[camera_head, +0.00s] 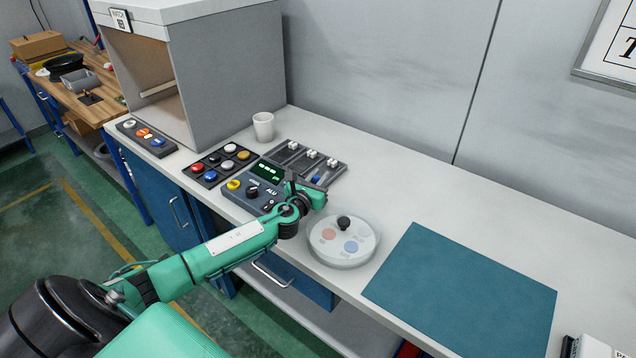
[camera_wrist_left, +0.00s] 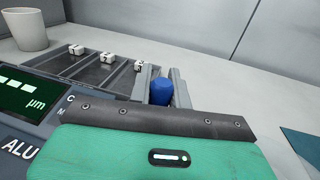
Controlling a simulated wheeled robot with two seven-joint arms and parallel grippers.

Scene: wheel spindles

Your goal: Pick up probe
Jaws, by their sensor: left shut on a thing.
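The probe shows as a blue rounded end (camera_wrist_left: 160,92) between the grey fingers of my left gripper (camera_wrist_left: 161,84) in the left wrist view. In the head view my left gripper (camera_head: 314,186) is at the near right end of a dark slotted tray (camera_head: 275,153), and a small blue bit (camera_head: 316,178) shows beside it. The gripper is shut on the probe. The rest of the probe is hidden, and I cannot tell whether it touches the tray. My right gripper is not in view.
A gauge box with a green display (camera_head: 267,172) sits left of my gripper. A round plate with a black knob (camera_head: 343,242) stands to the right, near a teal mat (camera_head: 460,292). A white cup (camera_head: 263,126) and a grey cabinet (camera_head: 235,75) stand behind.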

